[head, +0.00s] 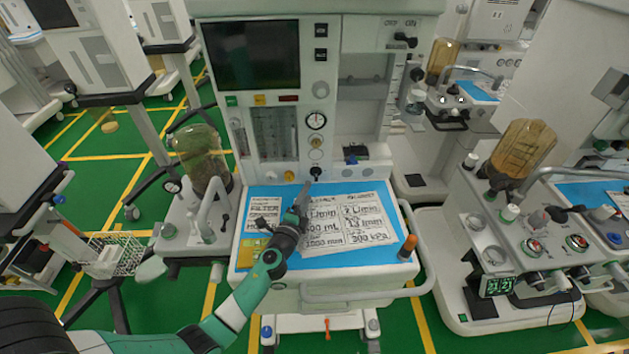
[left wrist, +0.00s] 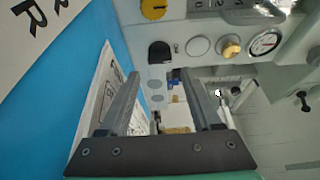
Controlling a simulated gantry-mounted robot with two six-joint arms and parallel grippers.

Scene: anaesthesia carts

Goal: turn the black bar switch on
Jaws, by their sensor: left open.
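A black knob-like part, which looks like the black bar switch (head: 316,172), is on the lower front panel of the central anaesthesia cart (head: 222,110). In the left wrist view the black switch (left wrist: 160,52) shows just beyond the fingertips, between a yellow knob and a pale round disc. Its exact setting is too small to tell. My left gripper (head: 305,188) is in front of and slightly below it, over the blue work surface. In the left wrist view the left gripper (left wrist: 160,80) is open, with nothing held between its fingers. My right gripper is not in view.
A yellow knob (head: 289,175) sits left of the switch, and a round gauge (head: 316,121) is above. Printed sheets (head: 350,225) lie on the blue surface (head: 392,252) below the arm. A glass canister (head: 203,155) stands at the left; another cart (head: 470,225) is at the right.

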